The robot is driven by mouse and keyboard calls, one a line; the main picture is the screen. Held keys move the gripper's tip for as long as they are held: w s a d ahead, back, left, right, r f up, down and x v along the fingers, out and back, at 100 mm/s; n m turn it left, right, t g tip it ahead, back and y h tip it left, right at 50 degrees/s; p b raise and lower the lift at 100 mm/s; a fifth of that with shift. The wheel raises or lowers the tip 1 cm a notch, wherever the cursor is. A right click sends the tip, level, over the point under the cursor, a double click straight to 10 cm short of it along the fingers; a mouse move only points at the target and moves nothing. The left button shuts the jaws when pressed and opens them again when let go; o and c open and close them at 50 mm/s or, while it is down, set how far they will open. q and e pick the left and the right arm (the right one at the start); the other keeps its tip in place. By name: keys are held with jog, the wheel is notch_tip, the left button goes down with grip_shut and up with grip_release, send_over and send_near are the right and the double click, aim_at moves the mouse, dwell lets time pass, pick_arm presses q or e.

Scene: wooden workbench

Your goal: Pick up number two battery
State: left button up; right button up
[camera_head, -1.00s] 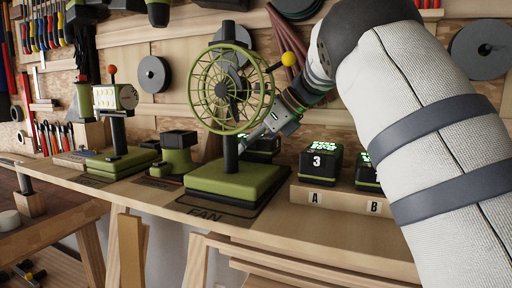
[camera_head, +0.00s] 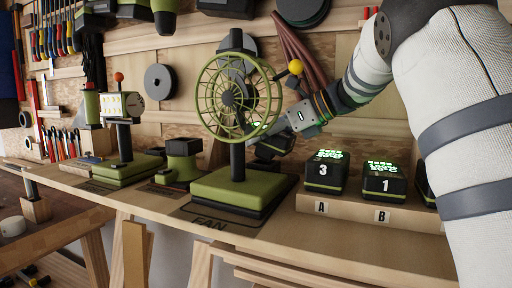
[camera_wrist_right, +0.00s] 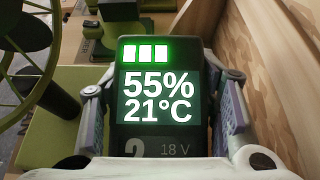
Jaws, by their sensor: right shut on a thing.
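The number two battery (camera_head: 273,146) is a dark block with a green trim, behind and to the right of the fan (camera_head: 238,100) in the head view. My right gripper (camera_head: 274,137) is shut on it and holds it tilted. In the right wrist view the battery (camera_wrist_right: 160,95) fills the middle between the two fingers. The fan hides part of the battery's surroundings in the head view. My left gripper is not in view.
Battery 3 (camera_head: 325,171) and battery 1 (camera_head: 384,181) stand on a wooden riser (camera_head: 350,210) marked A and B. Another battery is partly hidden by my right arm at the right edge. A green boot-shaped item (camera_head: 182,160) and a lamp-like device (camera_head: 122,120) stand left of the fan.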

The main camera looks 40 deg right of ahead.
jog(key=r, duration=0.1)
jog(key=s+r, duration=0.1)
jog(key=r, duration=0.2)
jog(key=shift+s+d, duration=0.35)
jog(key=shift+d, duration=0.05)
jog(key=s+d, duration=0.2)
jog(key=s, duration=0.2)
jog(key=s+d, duration=0.2)
jog(key=s, duration=0.3)
jog(key=s+d, duration=0.2)
jog(key=s, duration=0.2)
jog(key=shift+s+d+f, duration=0.1)
jog(key=shift+s+d, duration=0.1)
jog(key=shift+d, duration=0.1)
jog(key=shift+s+d+r+g+h, duration=0.25)
jog(key=shift+s+d+r+g, duration=0.2)
jog(key=shift+s, duration=0.35)
jog(key=shift+s+d+r+g+h, duration=0.2)
jog(key=shift+s+d+g+h, duration=0.1)
jog(key=shift+s+g, duration=0.35)
jog(key=shift+s+d+r+g+h, duration=0.25)
jog(key=shift+s+d+r+g, duration=0.15)
jog(key=shift+s, duration=0.5)
jog(key=shift+f, duration=0.1)
